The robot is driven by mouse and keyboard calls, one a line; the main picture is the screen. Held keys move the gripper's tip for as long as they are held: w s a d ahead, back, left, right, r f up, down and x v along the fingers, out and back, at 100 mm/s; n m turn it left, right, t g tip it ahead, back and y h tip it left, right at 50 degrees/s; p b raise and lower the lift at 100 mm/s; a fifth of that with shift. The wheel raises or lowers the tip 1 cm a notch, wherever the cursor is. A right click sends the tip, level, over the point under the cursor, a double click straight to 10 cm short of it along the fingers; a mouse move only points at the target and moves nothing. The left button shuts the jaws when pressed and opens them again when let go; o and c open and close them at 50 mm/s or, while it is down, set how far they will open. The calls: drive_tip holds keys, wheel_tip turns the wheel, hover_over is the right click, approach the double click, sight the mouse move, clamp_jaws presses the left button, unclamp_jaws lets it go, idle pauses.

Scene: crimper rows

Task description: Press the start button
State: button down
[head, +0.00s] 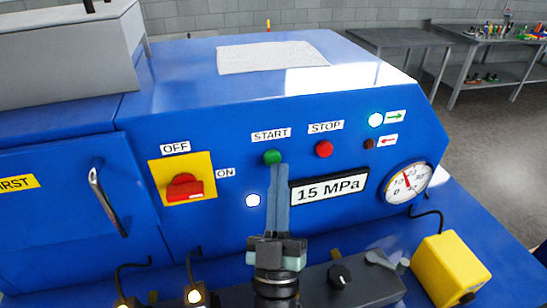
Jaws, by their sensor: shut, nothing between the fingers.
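The green start button (271,157) is on the sloped blue panel of the machine (231,125), under a white START label (270,135). My gripper (276,168) points up the panel from below, with its fingers together and empty. In the head view its fingertips overlap the lower edge of the green button. I cannot tell whether they touch it or stand a little in front of it.
A red stop button (323,149) sits close to the right under its label. A red rotary switch (184,187) on a yellow plate is at the left. A 15 MPa display (330,189), a lit lamp (376,120) and a pressure gauge (407,183) are at the right.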

drive_tip(key=shift+s+d, duration=0.1)
drive_tip(key=shift+s, duration=0.15)
drive_tip(key=s, duration=0.1)
drive_tip(key=s+d, duration=0.1)
drive_tip(key=s, duration=0.2)
drive_tip(key=shift+s+d+p, duration=0.3)
drive_tip(key=shift+s+p, duration=0.05)
drive_tip(key=shift+p, duration=0.05)
drive_tip(key=shift+r, duration=0.1)
idle(0.6)
wheel_tip(320, 180, up, 20)
drive_tip(key=w+m, duration=0.2)
drive_tip(key=w, duration=0.1)
drive_tip(key=s+r+m, duration=0.1)
drive_tip(key=s+r, duration=0.3)
drive_tip(key=r, duration=0.3)
drive_tip(key=s+r, duration=0.4)
drive_tip(key=r, duration=0.3)
drive_tip(key=shift+s+a+r+m+t, duration=0.15)
drive_tip(key=shift+a+r+m+t, duration=0.15)
drive_tip(key=shift+r+m+t, duration=0.1)
